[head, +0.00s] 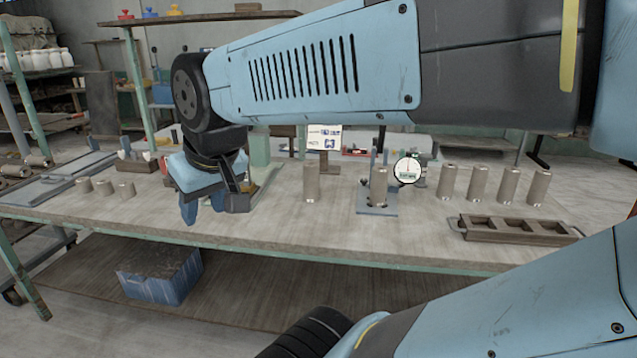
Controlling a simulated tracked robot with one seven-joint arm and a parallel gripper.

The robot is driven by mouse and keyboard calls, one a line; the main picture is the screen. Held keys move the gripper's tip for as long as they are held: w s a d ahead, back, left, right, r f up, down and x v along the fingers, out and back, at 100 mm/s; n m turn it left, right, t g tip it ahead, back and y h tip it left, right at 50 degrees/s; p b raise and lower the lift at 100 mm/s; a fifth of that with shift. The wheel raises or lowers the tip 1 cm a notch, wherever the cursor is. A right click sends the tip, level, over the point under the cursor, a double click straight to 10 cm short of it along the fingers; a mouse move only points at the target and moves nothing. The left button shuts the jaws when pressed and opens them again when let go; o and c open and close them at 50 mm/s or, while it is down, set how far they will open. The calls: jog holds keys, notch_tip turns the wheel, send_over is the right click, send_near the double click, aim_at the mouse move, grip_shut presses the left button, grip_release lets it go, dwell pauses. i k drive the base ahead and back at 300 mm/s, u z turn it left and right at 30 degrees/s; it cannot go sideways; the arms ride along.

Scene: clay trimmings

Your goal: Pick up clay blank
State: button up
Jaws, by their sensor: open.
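Several grey-brown clay blanks, upright cylinders, stand on the workbench. One tall blank (310,181) stands alone near the middle. Another tall blank (378,186) stands on a small blue-grey plate (377,208) beside a dial gauge (407,169). Several tall blanks (478,184) stand in a row at the right. Three short blanks (104,187) stand at the left. My gripper (203,207) points down near the bench's front edge, between the short blanks and the lone tall blank. It is open and appears empty. It hides part of the bench behind it.
A dark tray with square compartments (518,229) lies at the front right of the workbench (290,237). A small sign (324,137) stands behind the lone blank. A blue bin (160,278) sits on the lower shelf. The front middle of the bench is clear.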

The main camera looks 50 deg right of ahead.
aim_at(380, 174)
jog(key=z, duration=0.45)
jog(key=i, duration=0.1)
jog(key=u, duration=1.15)
jog(key=k, duration=1.55)
jog(key=z, duration=0.95)
jog(key=i, duration=0.95)
